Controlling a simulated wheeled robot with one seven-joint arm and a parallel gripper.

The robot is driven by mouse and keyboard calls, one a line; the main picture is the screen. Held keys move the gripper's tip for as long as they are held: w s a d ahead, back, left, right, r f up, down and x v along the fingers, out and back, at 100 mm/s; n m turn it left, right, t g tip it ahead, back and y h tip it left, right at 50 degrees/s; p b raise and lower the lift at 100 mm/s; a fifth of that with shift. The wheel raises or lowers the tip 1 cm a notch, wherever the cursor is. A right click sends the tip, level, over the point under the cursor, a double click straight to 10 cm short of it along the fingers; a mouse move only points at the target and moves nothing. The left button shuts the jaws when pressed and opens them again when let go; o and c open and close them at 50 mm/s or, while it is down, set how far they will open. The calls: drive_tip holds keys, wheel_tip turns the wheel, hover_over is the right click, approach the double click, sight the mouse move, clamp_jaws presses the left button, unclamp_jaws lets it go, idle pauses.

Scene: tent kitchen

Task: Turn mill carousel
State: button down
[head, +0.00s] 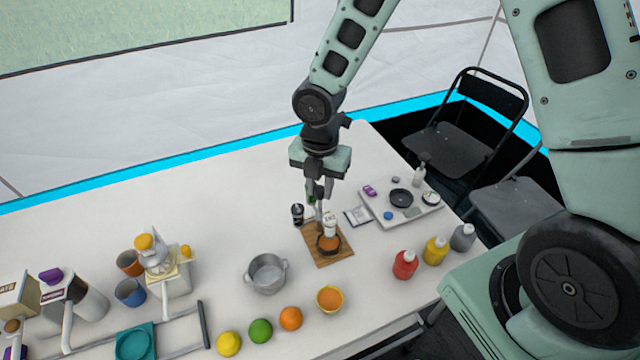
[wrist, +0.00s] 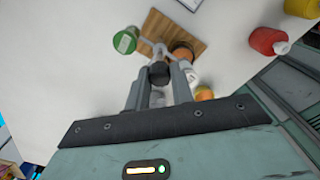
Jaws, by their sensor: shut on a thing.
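The mill carousel stands at a wooden board (head: 338,258) on the white table, below my gripper (head: 318,198). Around it in the head view are a white mill (head: 330,222), a dark mill (head: 297,213) and a brownish-orange round piece (head: 328,244). In the wrist view, a green-topped mill (wrist: 126,40) is left of my fingers and an orange-brown top (wrist: 183,50) is to the right. My gripper (wrist: 160,85) points down and is shut on a dark round knob (wrist: 159,72) at the carousel's middle. The carousel's base is mostly hidden.
A metal pot (head: 267,273) and an orange bowl (head: 330,298) stand in front. A white tray (head: 420,211) with small items and several bottles, one red (head: 404,265), are to the right. A juicer (head: 160,262) stands left. The table's back left is clear.

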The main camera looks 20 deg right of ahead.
drive_tip(key=c, duration=1.2)
unclamp_jaws()
wheel_tip(320, 180, up, 18)
drive_tip(key=p, duration=0.1)
drive_tip(key=shift+f, duration=0.25)
drive_tip(key=s+a+m, duration=0.3)
drive_tip(key=s+m, duration=0.7)
drive_tip(key=s, duration=0.1)
drive_tip(key=s+a+m, duration=0.3)
drive_tip(key=s+m, duration=0.6)
drive_tip(key=s, duration=0.2)
wheel_tip(320, 180, down, 17)
drive_tip(key=a+b, duration=0.1)
drive_tip(key=b, duration=1.5)
drive_tip(key=shift+s+a+y, duration=0.2)
drive_tip(key=shift+s+y, duration=0.1)
drive_tip(key=shift+s, duration=0.05)
